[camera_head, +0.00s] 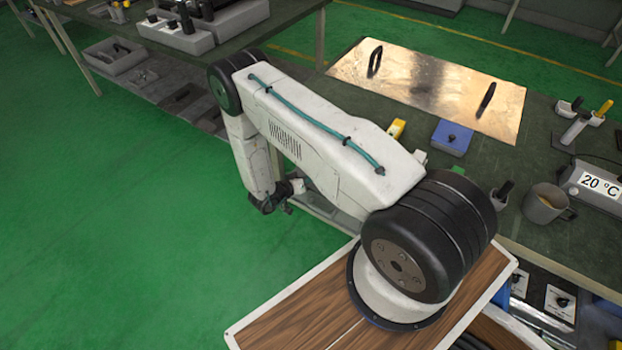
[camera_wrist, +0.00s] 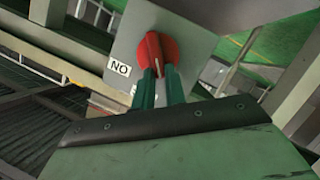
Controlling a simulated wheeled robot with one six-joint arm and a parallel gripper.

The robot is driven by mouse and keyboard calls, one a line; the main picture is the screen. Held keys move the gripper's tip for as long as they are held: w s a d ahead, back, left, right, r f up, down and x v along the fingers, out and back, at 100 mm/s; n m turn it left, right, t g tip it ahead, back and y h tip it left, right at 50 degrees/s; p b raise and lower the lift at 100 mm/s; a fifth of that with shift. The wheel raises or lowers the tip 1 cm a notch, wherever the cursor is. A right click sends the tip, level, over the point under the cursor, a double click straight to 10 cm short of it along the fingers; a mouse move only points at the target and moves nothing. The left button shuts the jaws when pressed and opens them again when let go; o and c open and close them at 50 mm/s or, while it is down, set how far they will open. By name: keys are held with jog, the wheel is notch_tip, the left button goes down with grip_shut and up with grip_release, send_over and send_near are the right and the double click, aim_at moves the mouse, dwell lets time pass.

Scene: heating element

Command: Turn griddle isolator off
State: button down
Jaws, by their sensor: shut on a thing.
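In the wrist view a red rotary knob (camera_wrist: 153,46) sits on a grey box face (camera_wrist: 188,32). A white label (camera_wrist: 119,68) beside it reads "NO" as pictured, which is "ON" seen upside down. My gripper (camera_wrist: 160,76) has its two green fingers on either side of the knob's raised grip and is shut on it. The fingers cover the lower part of the knob. In the head view my arm reaches down beside the workbench, and the knob and fingertips cannot be made out there.
The workbench (camera_head: 540,170) carries a metal griddle plate (camera_head: 430,85) with two dark handles, a blue box (camera_head: 452,138), a mug (camera_head: 546,204) and a display (camera_head: 597,183) reading 20 °C. Another bench (camera_head: 265,30) stands behind at left. The green floor at left is clear.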

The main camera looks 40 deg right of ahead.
jog(key=n+h, duration=0.1)
jog(key=n, duration=0.1)
jog(key=f+n+g+h, duration=0.1)
jog(key=n, duration=0.2)
jog(key=w+f+n+g+h, duration=0.1)
jog(key=n, duration=0.2)
jog(key=shift+w+a+f+h, duration=0.1)
jog(key=shift+a+f+h, duration=0.1)
jog(key=shift+a+h, duration=0.1)
jog(key=shift+n, duration=0.4)
jog(key=c, duration=1.4)
grip_release()
jog(key=shift+c, duration=0.2)
jog(key=a, duration=0.7)
jog(key=shift+w+a, duration=0.15)
jog(key=shift+a, duration=0.25)
